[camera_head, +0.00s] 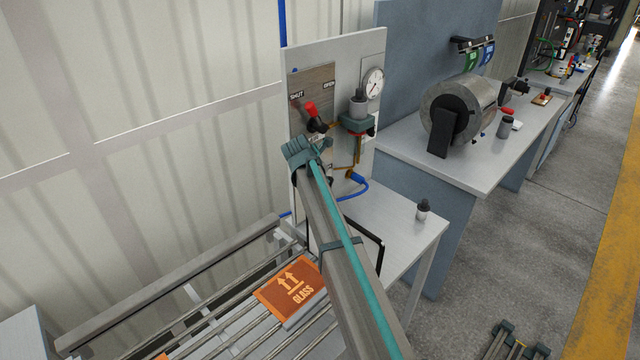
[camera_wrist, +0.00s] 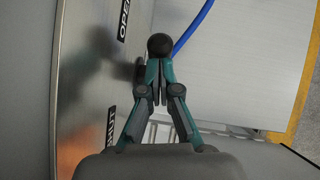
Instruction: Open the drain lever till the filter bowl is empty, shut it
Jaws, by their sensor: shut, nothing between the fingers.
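A red-tipped lever (camera_head: 311,109) stands out from a brown plate (camera_head: 318,78) marked SHUT at its left and OPEN at its right. The lever's tip is between the two labels, closer to SHUT. Right of it is a filter unit (camera_head: 357,122) with a grey top; whether liquid is in its bowl cannot be told. My gripper (camera_wrist: 157,82) is shut and empty, close in front of the plate. In the wrist view a dark round knob (camera_wrist: 160,46) sits just beyond the fingertips; contact is unclear. My gripper and arm hide the lever's lower part in the head view.
A round gauge (camera_head: 373,83) is at the panel's upper right. A blue hose (camera_head: 355,188) runs low beside the panel. A small dark-capped bottle (camera_head: 423,209) stands on the grey table. An orange GLASS box (camera_head: 291,288) lies on the roller conveyor below my arm.

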